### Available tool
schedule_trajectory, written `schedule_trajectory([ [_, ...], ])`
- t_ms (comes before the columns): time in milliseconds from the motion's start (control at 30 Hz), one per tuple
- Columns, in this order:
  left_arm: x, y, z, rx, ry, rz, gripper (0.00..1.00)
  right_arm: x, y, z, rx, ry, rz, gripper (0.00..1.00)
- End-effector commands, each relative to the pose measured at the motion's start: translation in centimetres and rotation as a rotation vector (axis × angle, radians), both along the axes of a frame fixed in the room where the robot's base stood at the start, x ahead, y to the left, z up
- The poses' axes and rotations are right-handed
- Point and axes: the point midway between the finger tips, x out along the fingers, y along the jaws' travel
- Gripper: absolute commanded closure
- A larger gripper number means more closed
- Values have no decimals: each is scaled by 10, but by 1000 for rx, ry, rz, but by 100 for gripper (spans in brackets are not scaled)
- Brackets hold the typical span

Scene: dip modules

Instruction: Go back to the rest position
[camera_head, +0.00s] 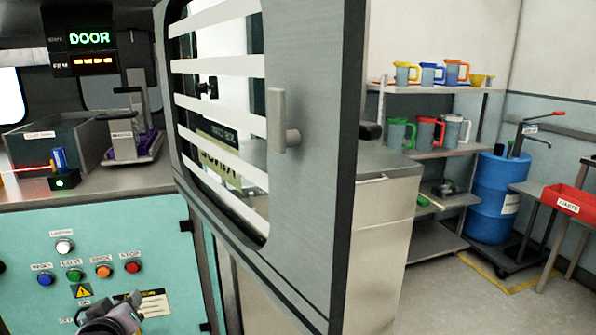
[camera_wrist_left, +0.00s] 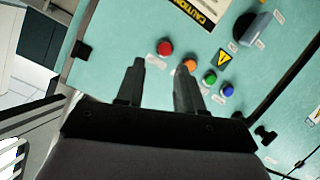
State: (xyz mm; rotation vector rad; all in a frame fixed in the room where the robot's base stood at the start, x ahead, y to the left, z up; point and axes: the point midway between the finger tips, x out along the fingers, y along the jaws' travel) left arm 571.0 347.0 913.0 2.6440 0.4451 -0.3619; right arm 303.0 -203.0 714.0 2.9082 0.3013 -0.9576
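My left gripper (camera_wrist_left: 160,68) shows in the left wrist view. Its two dark fingers are apart with nothing between them. They point at the teal control panel (camera_wrist_left: 140,25), near the red button (camera_wrist_left: 165,47) and the orange button (camera_wrist_left: 190,65). I cannot tell whether a fingertip touches the panel. In the head view the panel (camera_head: 170,240) is at the lower left. A dark grey shape (camera_head: 113,316) at that view's bottom edge is either a knob or part of my arm; I cannot tell which. My right gripper is in neither view.
A large grey door (camera_head: 315,120) with a slatted window and handle (camera_head: 283,125) stands open across the middle. Behind it are a steel cabinet (camera_head: 380,230), shelves with jugs (camera_head: 425,130), a blue drum (camera_head: 495,200) and a red bin (camera_head: 570,200). Floor shows at right.

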Motion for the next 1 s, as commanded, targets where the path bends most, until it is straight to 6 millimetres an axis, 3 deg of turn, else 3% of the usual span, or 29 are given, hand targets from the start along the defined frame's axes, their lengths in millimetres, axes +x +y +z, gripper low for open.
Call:
schedule_trajectory([
  [33, -16, -9, -24, 46, 40, -42, 63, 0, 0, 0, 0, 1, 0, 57],
  [200, -70, -43, -87, 179, 136, -199, 63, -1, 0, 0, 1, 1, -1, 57],
  [500, -192, -108, -172, 322, 274, -493, 63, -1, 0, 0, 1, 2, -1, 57],
  [700, -253, -137, -194, 350, 315, -619, 63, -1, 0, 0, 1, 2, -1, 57],
  [833, -268, -144, -198, 354, 324, -649, 63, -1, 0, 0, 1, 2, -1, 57],
  [1000, -269, -145, -199, 354, 323, -653, 63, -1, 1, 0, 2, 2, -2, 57],
])
